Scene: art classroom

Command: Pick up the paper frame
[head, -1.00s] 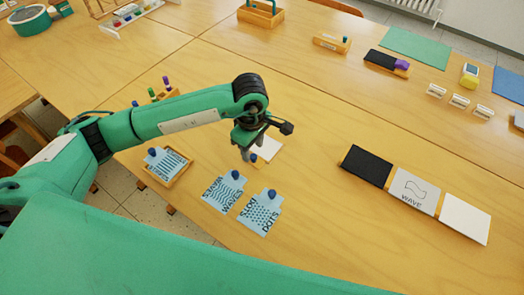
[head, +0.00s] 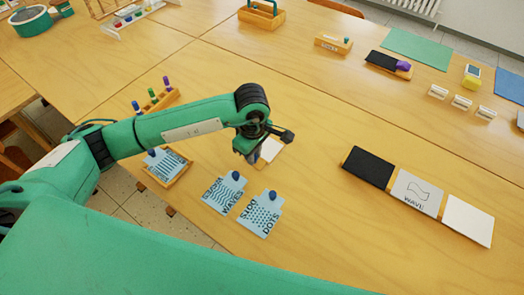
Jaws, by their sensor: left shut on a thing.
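A small white sheet with a light wooden edge, which looks like the paper frame (head: 270,150), lies at the middle of the table in the head view. My left gripper (head: 254,158) is down at its near left edge and is shut on it. The fingers hide the blue knob side of the frame. I cannot tell whether the frame is clear of the table. My right gripper is not in view.
Blue WAVES (head: 222,192) and DOTS (head: 260,214) stencils with blue knobs lie just in front. A wooden tray (head: 184,178) with a striped stencil is at left. At right are a black pad (head: 367,167), a WAVE card (head: 416,191) and a white card (head: 467,220).

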